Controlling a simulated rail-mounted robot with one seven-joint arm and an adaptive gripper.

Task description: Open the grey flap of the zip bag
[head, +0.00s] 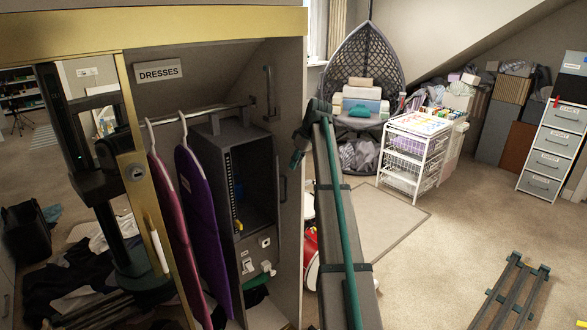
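I cannot pick out for sure which thing is the zip bag, and no grey flap shows clearly. Two long flat covers, one pink (174,222) and one purple (199,219), hang from a rail in the open wardrobe at the left. My arm rises from the bottom centre, and its dark teal far end, seemingly my gripper (297,159), hangs just right of the wardrobe's side. It is small and seen side-on, so its fingers cannot be read. It looks apart from the hanging covers, and I see nothing held in it.
A grey cabinet (262,218) stands inside the wardrobe, beside a mirror door with a gold frame (140,175). A hanging chair (361,73), a white basket trolley (417,150) and a drawer unit (556,140) stand behind. A dark slatted frame (513,288) lies right. Carpet between is clear.

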